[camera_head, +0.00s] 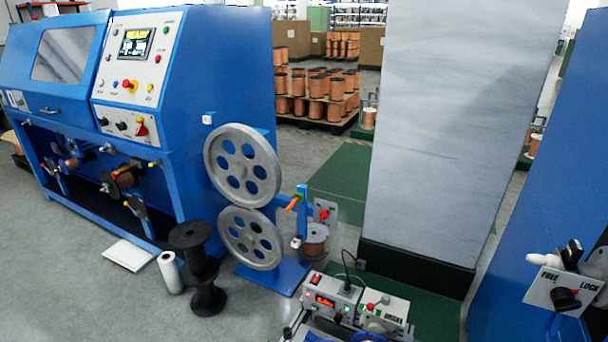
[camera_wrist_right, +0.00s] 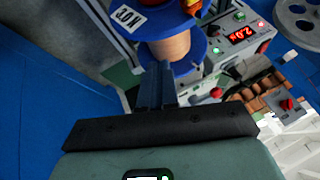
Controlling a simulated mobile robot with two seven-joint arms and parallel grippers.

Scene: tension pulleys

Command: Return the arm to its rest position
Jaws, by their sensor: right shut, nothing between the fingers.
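My right gripper (camera_wrist_right: 158,70) shows in the right wrist view as black fingers rising from a dark bar and a green housing. The fingers are together with nothing between them. Neither gripper can be made out in the head view.
A grey control box (camera_wrist_right: 240,38) with a red display stands beside the spool. In the head view are a blue machine (camera_head: 190,100), two grey pulleys (camera_head: 241,165), a black spool (camera_head: 205,268), a pillar (camera_head: 450,130) and a FREE/LOCK knob (camera_head: 565,299). Grey floor is open at lower left.

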